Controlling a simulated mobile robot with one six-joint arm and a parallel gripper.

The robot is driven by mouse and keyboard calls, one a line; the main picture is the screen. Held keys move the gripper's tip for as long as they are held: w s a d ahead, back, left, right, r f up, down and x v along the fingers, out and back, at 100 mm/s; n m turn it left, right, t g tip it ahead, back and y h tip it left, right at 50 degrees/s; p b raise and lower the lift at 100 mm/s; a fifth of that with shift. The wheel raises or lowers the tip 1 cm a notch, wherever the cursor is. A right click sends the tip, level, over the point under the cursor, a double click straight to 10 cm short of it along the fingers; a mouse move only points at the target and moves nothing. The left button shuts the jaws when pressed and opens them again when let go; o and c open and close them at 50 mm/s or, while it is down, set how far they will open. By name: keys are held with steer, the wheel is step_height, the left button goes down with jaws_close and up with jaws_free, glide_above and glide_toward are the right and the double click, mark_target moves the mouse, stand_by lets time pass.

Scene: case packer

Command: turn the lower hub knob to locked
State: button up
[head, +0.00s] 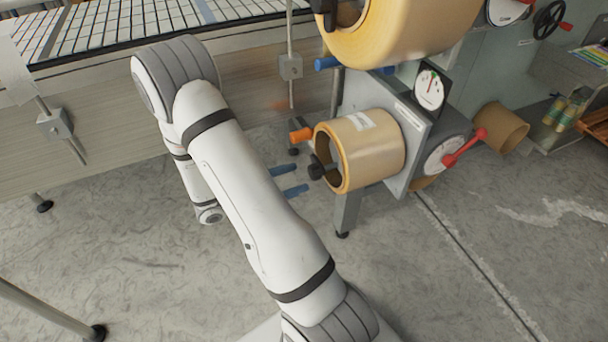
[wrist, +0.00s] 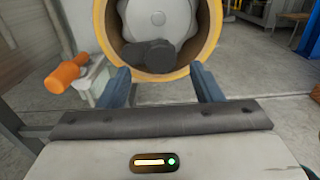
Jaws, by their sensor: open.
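The lower hub knob (head: 316,168) is black and sits at the centre of the lower tape roll (head: 375,142), on the roll's left face. In the wrist view the dark knob (wrist: 150,55) stands in front of a pale scalloped hub (wrist: 158,16) inside the yellow roll (wrist: 211,30). My gripper (head: 301,178) has two blue fingers, open and empty, pointing at the knob from the left with a small gap. In the wrist view my gripper (wrist: 160,71) has its fingers on either side of the knob, apart from it. No locked marking is readable.
An orange handle (head: 301,134) sticks out just beside the roll; it also shows in the wrist view (wrist: 66,74). A larger roll (head: 395,35) hangs above. A dial with a red lever (head: 465,147) is at the right. A conveyor (head: 110,25) stands at the back left. Floor nearby is clear.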

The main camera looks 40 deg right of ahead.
mark_target(310, 173)
steer(key=shift+x, duration=1.9)
steer(key=shift+c, duration=0.6)
